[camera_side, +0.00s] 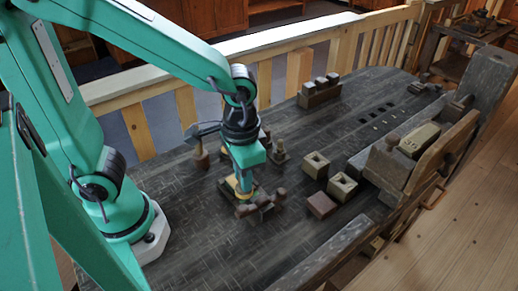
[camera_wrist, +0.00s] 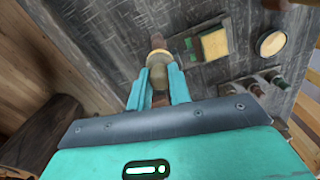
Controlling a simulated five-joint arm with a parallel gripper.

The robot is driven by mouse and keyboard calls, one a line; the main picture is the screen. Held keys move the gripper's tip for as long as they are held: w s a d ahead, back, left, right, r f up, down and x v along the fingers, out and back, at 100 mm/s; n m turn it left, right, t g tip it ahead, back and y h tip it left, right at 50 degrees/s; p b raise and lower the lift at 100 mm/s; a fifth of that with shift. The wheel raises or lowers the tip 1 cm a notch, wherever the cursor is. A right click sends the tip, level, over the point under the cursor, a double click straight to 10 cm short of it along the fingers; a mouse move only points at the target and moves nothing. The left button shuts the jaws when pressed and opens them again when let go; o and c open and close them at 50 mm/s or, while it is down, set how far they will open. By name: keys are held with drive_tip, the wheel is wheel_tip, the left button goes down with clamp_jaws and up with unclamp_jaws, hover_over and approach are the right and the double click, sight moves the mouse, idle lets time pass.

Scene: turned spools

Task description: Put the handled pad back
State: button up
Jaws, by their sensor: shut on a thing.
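My gripper (camera_side: 243,185) points down low over the dark table, left of the middle in the side view. In the wrist view my gripper (camera_wrist: 159,78) is shut on a brown, rounded, turned piece with a tan band, which I take to be the handled pad (camera_wrist: 158,60). Its lower part is hidden by the jaws, and I cannot tell whether it touches the table. In the side view the held piece is hard to make out among small brown pieces. A dark holder with a yellow and a green block (camera_wrist: 213,44) lies right of the jaws in the wrist view.
Several dark turned pieces (camera_side: 262,204) stand close by my gripper. Two open square blocks (camera_side: 316,165) and a reddish-brown block (camera_side: 321,205) stand to the right. A rack with several pegs (camera_side: 319,91) is at the back. The front left of the table is clear.

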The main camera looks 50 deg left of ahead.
drive_tip(key=s+d+m, duration=0.3)
drive_tip(key=s+d, duration=0.7)
drive_tip(key=d, duration=0.3)
drive_tip(key=w+a+f, duration=0.3)
drive_tip(key=w+f, duration=0.4)
drive_tip(key=w, duration=0.4)
drive_tip(key=shift+a, duration=0.35)
drive_tip(key=shift+f, duration=0.15)
drive_tip(key=shift+f, duration=1.9)
drive_tip(key=shift+f, duration=0.15)
